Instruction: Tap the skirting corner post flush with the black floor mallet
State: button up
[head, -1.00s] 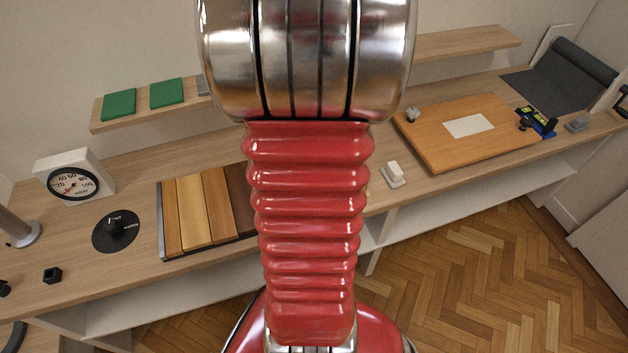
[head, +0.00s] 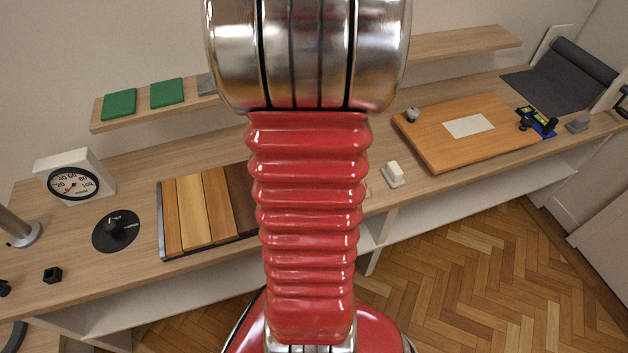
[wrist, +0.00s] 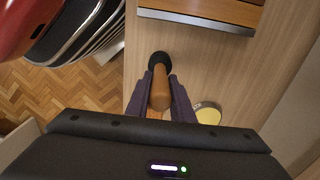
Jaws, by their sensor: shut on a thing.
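The black floor mallet shows in the wrist view, with a wooden handle (wrist: 160,92) and a black head (wrist: 160,58). My gripper (wrist: 160,80) is shut on the handle, one dark finger on each side, with the head beyond the fingertips. The mallet is over or near the pale wooden bench top; its height above it is unclear. In the head view my arm hides my gripper and the mallet. A small white block on a grey base (head: 394,174) stands at the bench's front edge; I cannot tell whether it is the skirting corner post.
A board of wood strips (head: 198,213) lies left of my arm, its metal edge also in the wrist view (wrist: 195,22). A round yellow-topped thing (wrist: 207,114) is right of the mallet. A dial gauge (head: 75,178), black disc (head: 117,231) and orange-brown board (head: 435,138) occupy the bench.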

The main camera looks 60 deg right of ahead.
grip_shut()
jog(key=shift+r, duration=0.15)
jog(key=shift+r, duration=2.9)
jog(key=shift+o, duration=1.4)
grip_release()
grip_shut()
